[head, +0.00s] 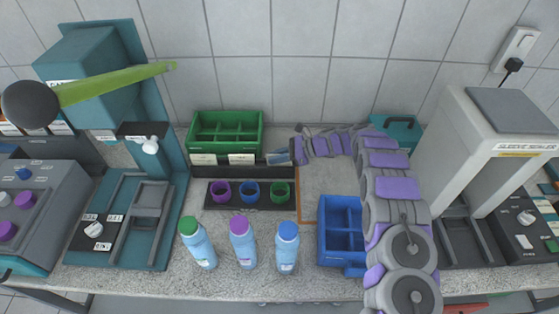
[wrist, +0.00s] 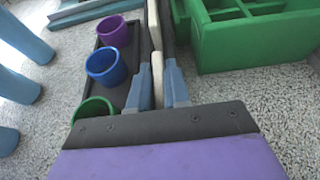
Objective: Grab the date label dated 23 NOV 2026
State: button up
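My gripper (head: 283,157) is at the right end of the holder. In the wrist view my gripper (wrist: 158,75) is open, its blue-grey fingers on either side of the nearer label, with gaps visible.
The green crate (head: 226,118) stands behind the holder. Purple, blue and green cups (head: 250,191) sit in a dark tray in front. Three capped bottles (head: 243,245) stand nearer the front edge. A blue crate (head: 341,228) lies beside my arm.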

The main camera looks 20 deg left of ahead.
jog(key=shift+d, duration=0.25)
grip_shut()
jog(key=shift+a+r, duration=0.1)
jog(key=shift+r, duration=0.05)
notch_tip(320, 180, up, 4)
jog(key=shift+f+p, duration=0.1)
jog(key=shift+p, duration=0.55)
jog(key=shift+s+a+f, duration=0.1)
jog(key=shift+s, duration=0.65)
jog(key=s+a+r+p, duration=0.1)
jog(key=s, duration=1.3)
jog(key=shift+s+a+p, duration=0.2)
jog(key=shift+p, duration=0.1)
